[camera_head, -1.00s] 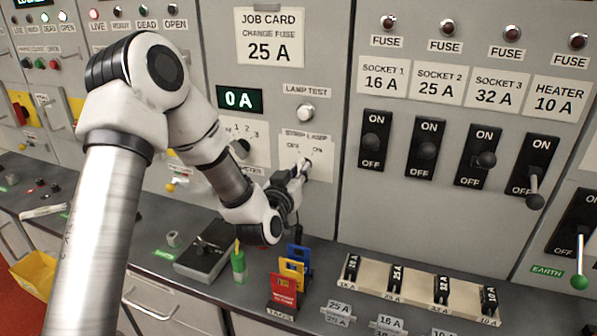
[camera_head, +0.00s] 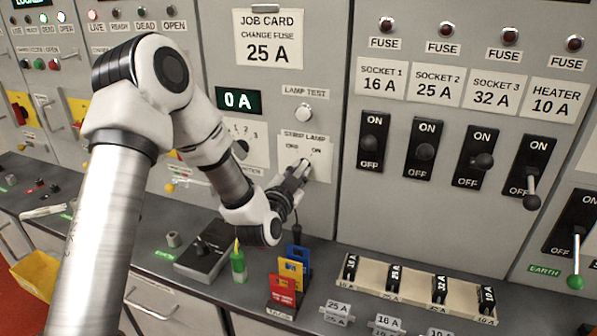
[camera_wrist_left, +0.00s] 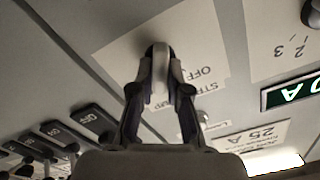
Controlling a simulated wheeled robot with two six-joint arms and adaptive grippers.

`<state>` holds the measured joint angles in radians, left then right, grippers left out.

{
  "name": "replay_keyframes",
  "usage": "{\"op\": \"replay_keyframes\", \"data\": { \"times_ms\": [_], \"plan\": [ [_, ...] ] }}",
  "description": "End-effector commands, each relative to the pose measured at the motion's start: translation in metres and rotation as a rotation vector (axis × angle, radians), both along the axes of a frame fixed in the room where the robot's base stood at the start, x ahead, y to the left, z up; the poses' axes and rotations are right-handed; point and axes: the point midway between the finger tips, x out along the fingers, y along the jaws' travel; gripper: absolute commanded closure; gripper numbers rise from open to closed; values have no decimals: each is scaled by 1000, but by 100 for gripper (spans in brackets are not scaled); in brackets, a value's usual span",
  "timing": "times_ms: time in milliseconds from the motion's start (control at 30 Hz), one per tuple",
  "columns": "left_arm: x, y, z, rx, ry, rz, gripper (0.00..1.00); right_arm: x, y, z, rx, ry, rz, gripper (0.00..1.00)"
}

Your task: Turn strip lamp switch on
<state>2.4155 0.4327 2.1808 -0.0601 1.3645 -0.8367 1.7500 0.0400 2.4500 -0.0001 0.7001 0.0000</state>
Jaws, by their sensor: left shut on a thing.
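The strip lamp switch plate (camera_head: 307,146) is a pale label on the grey panel, with OFF at its left and ON at its right. My left gripper (camera_head: 303,166) reaches the lower part of this plate from the lower left. In the left wrist view, my left gripper (camera_wrist_left: 160,88) is shut on the switch knob (camera_wrist_left: 160,62), a dark-topped handle with a light grey body between the fingertips. The plate (camera_wrist_left: 205,45) appears upside down behind it. In the head view the fingers mostly hide the knob, and I cannot tell its exact setting. My right gripper is not in view.
The lamp test button (camera_head: 304,113) sits just above the plate, and a rotary selector (camera_head: 240,150) is to its left. Below, coloured tags (camera_head: 290,272), a green-bodied item (camera_head: 238,264) and a fuse rack (camera_head: 415,290) occupy the shelf. Black breaker switches (camera_head: 425,149) are to the right.

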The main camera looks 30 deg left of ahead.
Motion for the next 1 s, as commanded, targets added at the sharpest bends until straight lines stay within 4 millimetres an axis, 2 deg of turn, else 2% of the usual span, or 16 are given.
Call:
{"op": "replay_keyframes", "data": {
  "times_ms": [400, 433, 500, 833, 1000],
  "plan": [
    [1, 1, 1, 11, -1, 2, 100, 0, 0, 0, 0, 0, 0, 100],
    [1, 1, 1, 11, -1, 2, 81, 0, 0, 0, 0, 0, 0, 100],
    [1, 1, 1, 11, -1, 2, 59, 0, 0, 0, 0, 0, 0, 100],
    [-3, 0, 0, 9, 2, 1, 59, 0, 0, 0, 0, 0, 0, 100],
    [-28, -6, 0, 6, 3, 1, 59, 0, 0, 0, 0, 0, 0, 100]
  ]
}}
